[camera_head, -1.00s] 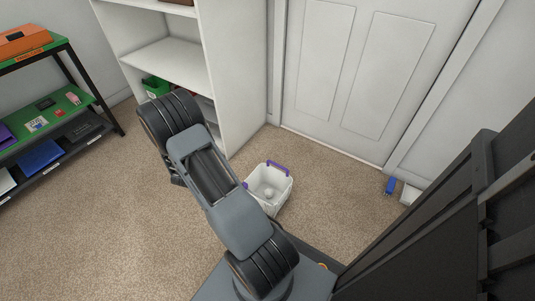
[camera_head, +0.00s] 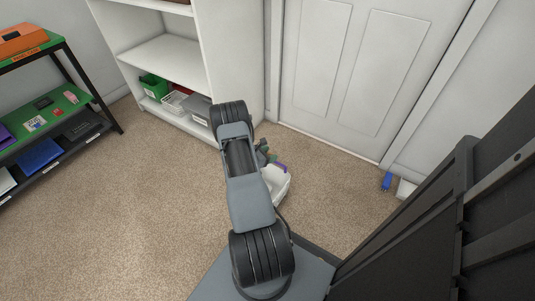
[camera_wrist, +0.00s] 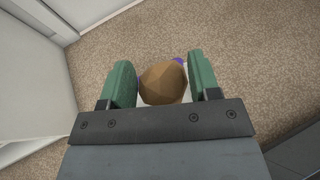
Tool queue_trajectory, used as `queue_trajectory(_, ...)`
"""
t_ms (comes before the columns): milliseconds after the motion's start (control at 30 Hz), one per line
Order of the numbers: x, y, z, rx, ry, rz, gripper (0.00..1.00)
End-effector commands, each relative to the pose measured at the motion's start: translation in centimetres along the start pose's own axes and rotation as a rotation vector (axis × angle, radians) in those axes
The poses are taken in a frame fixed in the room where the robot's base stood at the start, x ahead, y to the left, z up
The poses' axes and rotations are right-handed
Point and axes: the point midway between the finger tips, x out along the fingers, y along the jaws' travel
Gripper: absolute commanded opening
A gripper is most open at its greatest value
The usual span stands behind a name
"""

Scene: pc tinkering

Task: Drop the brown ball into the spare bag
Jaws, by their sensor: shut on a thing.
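In the wrist view my gripper (camera_wrist: 162,88) is shut on the brown ball (camera_wrist: 163,82), which sits between its two green fingers. The spare bag (camera_head: 277,185), white with purple handles, stands on the carpet in front of the door in the head view. My arm hides its left part, and my gripper (camera_head: 266,155) shows at its far left edge. In the wrist view bits of purple and white show behind the ball, which hides most of the bag. I cannot tell how high the ball is above it.
A white shelf unit (camera_head: 235,70) with a green bin (camera_head: 154,87) stands behind my arm. A closed white door (camera_head: 345,65) is at the back. A blue object (camera_head: 387,181) lies by the wall at right. Carpet at left is clear.

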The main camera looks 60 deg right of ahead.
Motion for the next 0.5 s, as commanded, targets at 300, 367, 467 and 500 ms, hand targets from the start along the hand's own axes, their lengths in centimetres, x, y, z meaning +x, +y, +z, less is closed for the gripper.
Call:
queue_trajectory(300, 1.3, 0.0, -3.3, -0.002, 0.000, 0.001, 0.34)
queue_trajectory(367, 1.6, 0.0, -3.9, -0.001, 0.000, 0.001, 0.34)
queue_trajectory(467, 1.8, 0.0, -4.5, -0.001, 0.000, 0.002, 0.34)
queue_trajectory(500, 1.9, 0.0, -4.6, 0.000, 0.000, 0.002, 0.34)
